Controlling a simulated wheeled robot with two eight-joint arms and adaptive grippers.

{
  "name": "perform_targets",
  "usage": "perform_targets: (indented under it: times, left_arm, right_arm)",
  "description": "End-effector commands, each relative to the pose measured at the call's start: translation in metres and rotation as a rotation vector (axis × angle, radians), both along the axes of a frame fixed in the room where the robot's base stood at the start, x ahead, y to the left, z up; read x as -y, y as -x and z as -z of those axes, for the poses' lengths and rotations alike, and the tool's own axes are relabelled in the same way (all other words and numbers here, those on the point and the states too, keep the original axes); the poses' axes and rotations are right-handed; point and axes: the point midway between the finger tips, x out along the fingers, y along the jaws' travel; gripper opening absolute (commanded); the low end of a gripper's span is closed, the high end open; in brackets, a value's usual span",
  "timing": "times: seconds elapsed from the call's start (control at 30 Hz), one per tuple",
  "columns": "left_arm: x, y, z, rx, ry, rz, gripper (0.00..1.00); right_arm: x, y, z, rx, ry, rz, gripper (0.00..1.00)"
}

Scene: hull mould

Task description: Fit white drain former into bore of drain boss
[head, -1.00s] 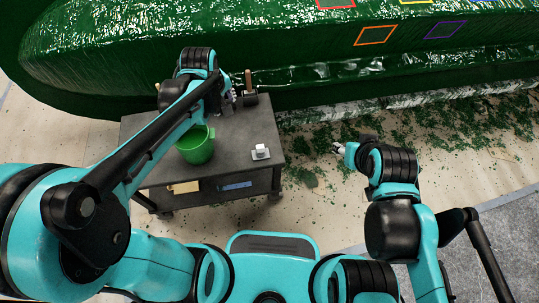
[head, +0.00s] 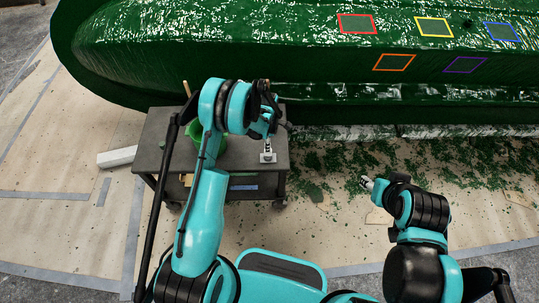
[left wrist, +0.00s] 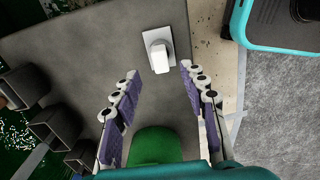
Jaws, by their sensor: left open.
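The white drain former (head: 268,157) stands on the right part of the dark grey cart top. In the left wrist view the white former (left wrist: 160,58) shows as a block on a pale square plate, just beyond and between the fingertips. My left gripper (left wrist: 160,72) is open and empty, with one finger to each side of the former's line. In the head view my left gripper (head: 268,136) is above the cart by the former. My right gripper (head: 366,183) is small, over the floor right of the cart. I cannot clearly identify the drain boss; a dark spot (head: 467,23) shows on the green hull.
The cart top (head: 153,150) also carries a green bucket (left wrist: 157,143), partly behind my left arm. The green hull mould (head: 250,60) has coloured outlines, including red (head: 356,16). Green scraps litter the floor.

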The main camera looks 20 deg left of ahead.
Motion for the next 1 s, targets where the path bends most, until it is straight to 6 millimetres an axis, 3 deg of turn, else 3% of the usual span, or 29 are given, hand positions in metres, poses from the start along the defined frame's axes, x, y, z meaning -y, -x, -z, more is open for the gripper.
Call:
perform_targets:
  times: [0.4,0.67,0.83,1.0]
  left_arm:
    - [0.002,0.001,0.055,0.001,0.000,0.002,0.43]
    - [0.002,0.001,0.059,0.001,0.000,0.003,0.43]
    - [0.002,0.001,0.059,0.001,0.000,0.003,0.04]
    - [0.002,0.001,0.059,0.001,0.000,0.003,0.00]
  right_arm:
    - [0.000,0.000,0.024,0.000,0.000,0.000,0.45]
    - [0.000,0.000,0.023,0.000,0.000,0.000,0.45]
    - [0.000,0.000,0.023,0.000,0.000,0.000,0.45]
    - [0.000,0.000,0.023,0.000,0.000,0.000,0.45]
